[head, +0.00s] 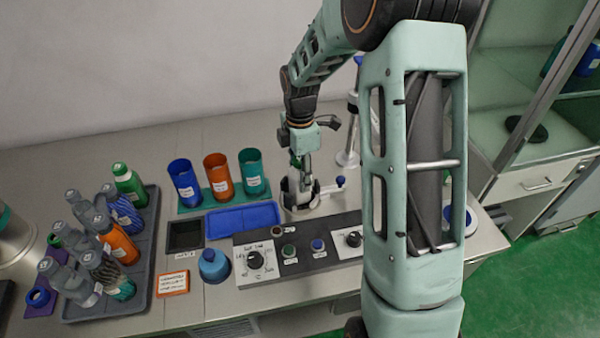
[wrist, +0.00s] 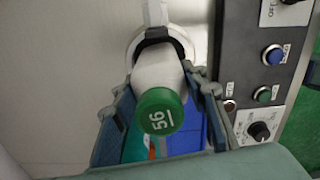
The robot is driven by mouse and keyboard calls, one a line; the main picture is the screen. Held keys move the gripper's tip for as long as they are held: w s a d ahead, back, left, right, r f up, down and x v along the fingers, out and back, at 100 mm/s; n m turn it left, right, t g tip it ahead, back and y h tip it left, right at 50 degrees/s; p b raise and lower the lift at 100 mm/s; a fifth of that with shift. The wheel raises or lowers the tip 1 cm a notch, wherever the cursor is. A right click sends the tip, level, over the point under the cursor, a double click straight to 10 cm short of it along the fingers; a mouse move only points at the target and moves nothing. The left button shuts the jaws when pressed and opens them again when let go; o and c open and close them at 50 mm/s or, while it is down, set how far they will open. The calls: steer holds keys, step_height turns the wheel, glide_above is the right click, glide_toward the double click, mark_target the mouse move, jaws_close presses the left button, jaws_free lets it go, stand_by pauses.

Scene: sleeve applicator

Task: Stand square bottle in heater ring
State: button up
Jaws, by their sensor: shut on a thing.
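A pale bottle with a green cap (wrist: 160,112) marked 56 is between the fingers of my gripper (wrist: 164,88), which is shut on it. The cap faces the wrist camera, and the body runs away from it towards the white heater ring (wrist: 187,40) with a black collar. The bottle's far end overlaps the ring; I cannot tell whether its base rests on the bottom. In the head view my gripper (head: 304,172) is over the heater ring (head: 287,206), and a little of the green cap (head: 294,161) shows. My gripper hides most of the bottle.
The control panel (head: 315,250) with knobs and buttons lies in front of the ring. A blue tray (head: 243,219) and blue, orange and teal cups (head: 217,178) stand to the left. A dark rack (head: 80,307) of several bottles is farther left. A stand (head: 349,158) rises behind right.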

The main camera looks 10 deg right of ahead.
steer(key=shift+f, duration=0.2)
steer(key=o, duration=1.5)
steer(key=shift+o, duration=0.2)
steer(key=o, duration=0.5)
steer(key=shift+r+p, duration=3.45)
steer(key=shift+r, duration=1.1)
